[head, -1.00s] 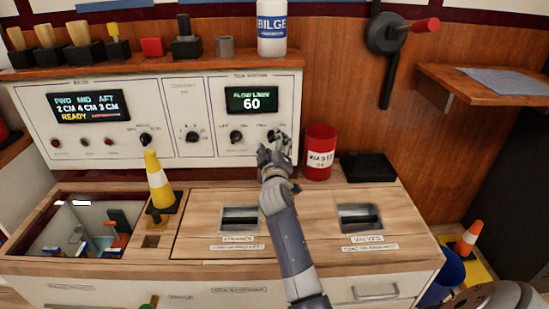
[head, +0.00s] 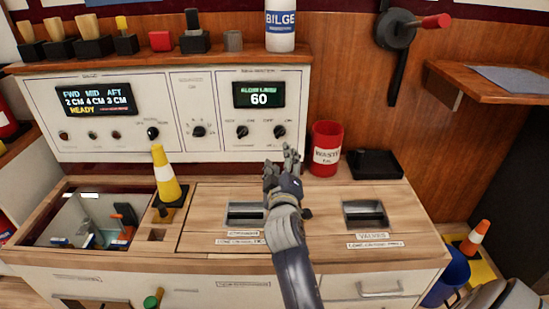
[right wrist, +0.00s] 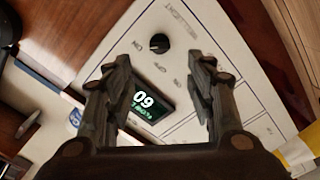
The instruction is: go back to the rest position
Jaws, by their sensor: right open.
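My right gripper (head: 283,160) is above the wooden counter, in front of the white control panel (head: 190,88). In the right wrist view its two fingers (right wrist: 160,95) stand apart with nothing between them. The panel's flow display (head: 259,94) reads 60 and shows between the fingers in the right wrist view (right wrist: 148,100). Two black knobs (head: 279,131) (head: 242,132) sit below that display, clear of the gripper. The left display (head: 94,100) reads FWD 2 CM, MID 4 CM, AFT 3 CM, READY. My left gripper is not in view.
A red waste can (head: 326,150) and a black tray (head: 376,164) stand right of the gripper. A yellow-and-white cone (head: 165,177) stands left, beside an open bin (head: 45,212). A bilge bottle (head: 280,27) is on the shelf above. A wooden side shelf (head: 455,82) juts out at right.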

